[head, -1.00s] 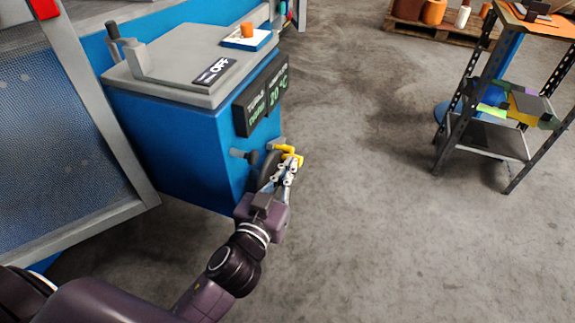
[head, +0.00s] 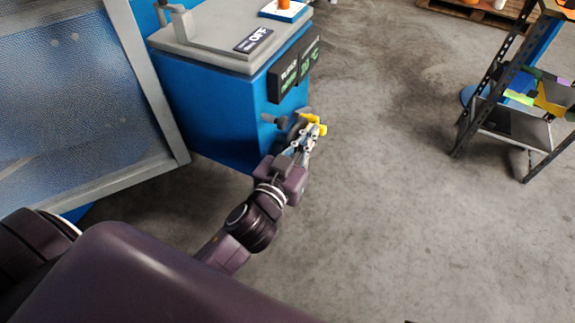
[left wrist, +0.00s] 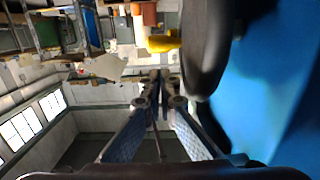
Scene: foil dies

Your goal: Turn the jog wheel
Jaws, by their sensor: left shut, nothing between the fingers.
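The jog wheel (head: 296,127) is a dark disc on the side of the blue machine, partly hidden behind my left gripper. Its yellow crank handle (head: 313,120) sticks out to the right. My left gripper (head: 314,131) is beside the wheel, with its fingertips close to the handle. In the left wrist view the dark wheel (left wrist: 207,45) fills the upper right of centre, and the yellow handle (left wrist: 163,43) lies just beyond the fingertips. The fingers (left wrist: 160,76) are together and empty. I cannot tell whether they touch the handle. My right gripper is not in view.
The blue machine (head: 215,115) has a grey top with an OFF sign (head: 254,40) and dark display panels (head: 292,70). A mesh panel (head: 65,90) stands to the left. A metal rack (head: 515,110) stands at the right. The concrete floor between is clear.

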